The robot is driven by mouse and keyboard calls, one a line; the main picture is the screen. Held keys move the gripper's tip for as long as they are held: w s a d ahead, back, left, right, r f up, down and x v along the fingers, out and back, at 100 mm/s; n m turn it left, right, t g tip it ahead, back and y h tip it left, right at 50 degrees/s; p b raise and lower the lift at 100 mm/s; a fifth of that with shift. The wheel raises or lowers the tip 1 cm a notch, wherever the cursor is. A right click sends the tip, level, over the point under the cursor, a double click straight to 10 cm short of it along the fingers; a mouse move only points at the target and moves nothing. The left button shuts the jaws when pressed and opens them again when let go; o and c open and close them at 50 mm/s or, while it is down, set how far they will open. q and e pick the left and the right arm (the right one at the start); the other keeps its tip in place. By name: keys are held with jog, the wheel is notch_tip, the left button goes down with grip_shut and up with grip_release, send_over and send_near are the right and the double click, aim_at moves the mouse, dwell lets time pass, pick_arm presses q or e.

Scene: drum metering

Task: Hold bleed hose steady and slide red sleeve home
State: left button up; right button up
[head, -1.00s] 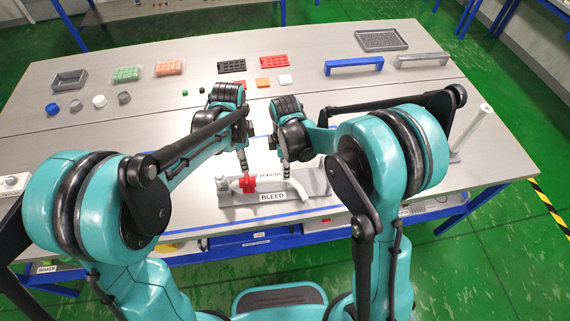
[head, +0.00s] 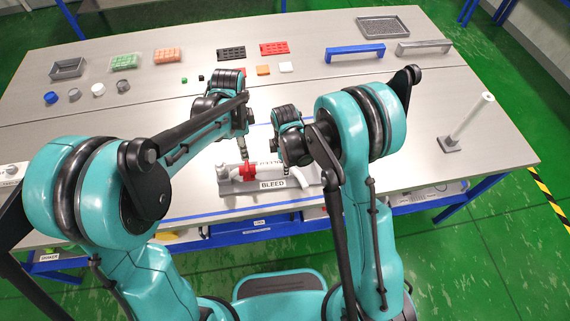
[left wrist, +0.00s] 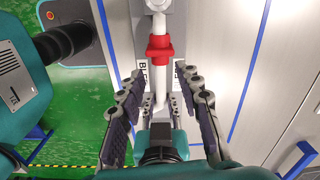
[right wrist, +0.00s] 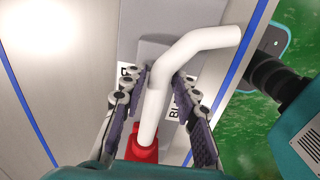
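The red sleeve (head: 247,170) sits around the white bleed hose line on the grey fixture labelled BLEED (head: 272,184). In the left wrist view the sleeve (left wrist: 159,48) lies just beyond the fingertips of my left gripper (left wrist: 158,72), which is open with a thin white stretch between its fingers. In the right wrist view the white bent hose (right wrist: 150,110) passes between the fingers of my right gripper (right wrist: 163,76), which look open with narrow gaps beside it; contact is unclear. The sleeve (right wrist: 142,151) is at the near end of this hose.
A white post on a grey base (head: 467,120) stands at the right of the table. Blue (head: 355,53) and grey (head: 424,47) bar handles, trays and small coloured parts lie farther back. Table between fixture and back row is mostly clear.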

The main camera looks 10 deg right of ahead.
grip_shut()
pick_arm(q)
jog(key=c, duration=0.7)
jog(key=shift+a+n, duration=0.15)
jog(key=shift+n, duration=0.35)
grip_shut()
jog(key=n+h, duration=0.3)
jog(key=n, duration=2.2)
send_near(243, 169)
jog(key=v, duration=0.3)
jog(key=n, duration=0.2)
jog(key=a+n+h, duration=0.1)
jog(key=n, duration=0.4)
jog(key=shift+a+r, duration=0.1)
jog(key=shift+a, duration=0.3)
jog(key=shift+n, duration=0.5)
jog(key=x, duration=1)
jog(key=shift+d+r, duration=0.1)
